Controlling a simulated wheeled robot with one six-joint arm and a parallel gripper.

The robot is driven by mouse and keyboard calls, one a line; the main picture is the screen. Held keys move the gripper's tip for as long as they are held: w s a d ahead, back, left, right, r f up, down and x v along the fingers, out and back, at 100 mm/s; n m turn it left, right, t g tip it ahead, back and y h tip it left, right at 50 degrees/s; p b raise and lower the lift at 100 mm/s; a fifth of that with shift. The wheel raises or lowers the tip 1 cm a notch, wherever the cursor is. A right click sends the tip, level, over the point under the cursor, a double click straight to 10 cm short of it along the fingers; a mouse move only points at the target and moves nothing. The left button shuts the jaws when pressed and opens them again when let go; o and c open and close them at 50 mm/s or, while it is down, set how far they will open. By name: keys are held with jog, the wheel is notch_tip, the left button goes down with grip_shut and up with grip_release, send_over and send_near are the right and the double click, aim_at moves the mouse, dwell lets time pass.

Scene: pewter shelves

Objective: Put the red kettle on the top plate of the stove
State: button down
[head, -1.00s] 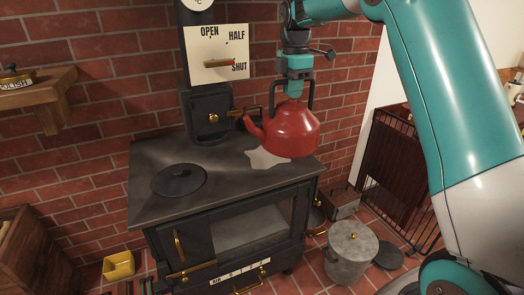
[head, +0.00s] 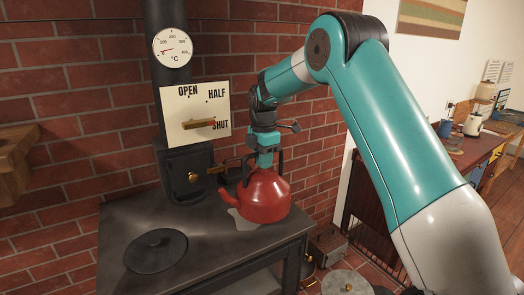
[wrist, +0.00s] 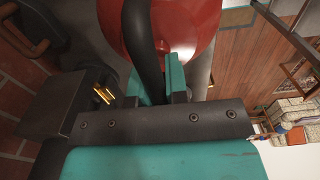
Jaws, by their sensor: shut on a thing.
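The red kettle (head: 264,196) is upright at the right of the black stove's top (head: 215,262), beside a pale patch (head: 241,221). I cannot tell whether its base touches the stove. Its spout points left. My gripper (head: 265,162) is above it, shut on its black handle. In the wrist view, the handle (wrist: 143,35) passes between the fingers of my gripper (wrist: 156,82), with the kettle's red body (wrist: 195,25) beyond. The round dark top plate (head: 155,251) is bare, at the left of the stove top.
A flue pipe with a dial (head: 172,47) and a damper plate (head: 195,112) rises behind the stove. A handle (head: 238,162) sticks out close to the kettle. A brick wall stands behind. A grey lidded bin (head: 345,284) stands right of the stove.

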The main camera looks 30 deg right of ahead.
aim_at(254, 183)
jog(key=shift+f+p, duration=0.45)
jog(key=shift+f, duration=1.05)
jog(key=c, duration=1.6)
grip_release()
jog(key=shift+f, duration=0.2)
jog(key=o, duration=0.5)
